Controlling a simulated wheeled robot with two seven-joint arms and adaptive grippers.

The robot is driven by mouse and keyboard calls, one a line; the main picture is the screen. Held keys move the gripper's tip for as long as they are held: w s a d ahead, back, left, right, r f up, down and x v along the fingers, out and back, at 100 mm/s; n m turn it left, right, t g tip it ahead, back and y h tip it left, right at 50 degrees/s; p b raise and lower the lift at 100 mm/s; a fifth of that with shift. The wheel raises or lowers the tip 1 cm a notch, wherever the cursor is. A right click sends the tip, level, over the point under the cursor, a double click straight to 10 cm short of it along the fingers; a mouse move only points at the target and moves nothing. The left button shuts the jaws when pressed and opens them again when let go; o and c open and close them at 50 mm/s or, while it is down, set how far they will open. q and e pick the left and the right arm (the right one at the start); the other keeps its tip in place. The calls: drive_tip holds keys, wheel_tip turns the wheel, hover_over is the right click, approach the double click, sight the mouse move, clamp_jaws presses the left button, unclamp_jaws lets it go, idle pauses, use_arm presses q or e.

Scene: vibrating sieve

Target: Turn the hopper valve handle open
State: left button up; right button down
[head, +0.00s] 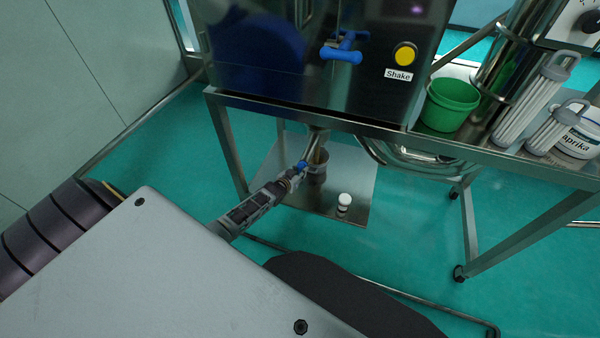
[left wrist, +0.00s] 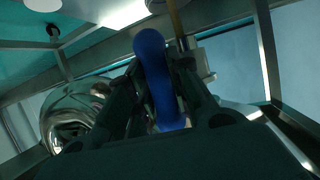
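The blue hopper valve handle (head: 302,165) shows small in the head view, at the pipe under the steel machine. In the left wrist view the curved blue handle (left wrist: 155,75) runs up between my fingers. My left gripper (head: 297,173) reaches in under the table at the handle. In the left wrist view its two dark fingers (left wrist: 160,80) close in on both sides of the handle and appear to grip it. The fingers hide part of the handle and the valve body. My right gripper is not in view.
The steel table edge (head: 400,134) passes just above my left gripper. A lower shelf (head: 325,205) holds a small white-capped jar (head: 344,201). Another blue handle (head: 343,48) and a yellow Shake button (head: 404,54) are on the machine. A green bucket (head: 450,103) stands right.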

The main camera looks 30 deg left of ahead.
use_arm(q)
drive_tip(key=o, duration=0.4)
drive_tip(key=shift+c, duration=0.2)
drive_tip(key=shift+s+r, duration=0.1)
drive_tip(key=shift+s, duration=0.05)
drive_tip(key=v, duration=1.1)
drive_tip(key=shift+s, duration=0.3)
idle(0.4)
drive_tip(key=shift+r, duration=0.1)
idle(0.6)
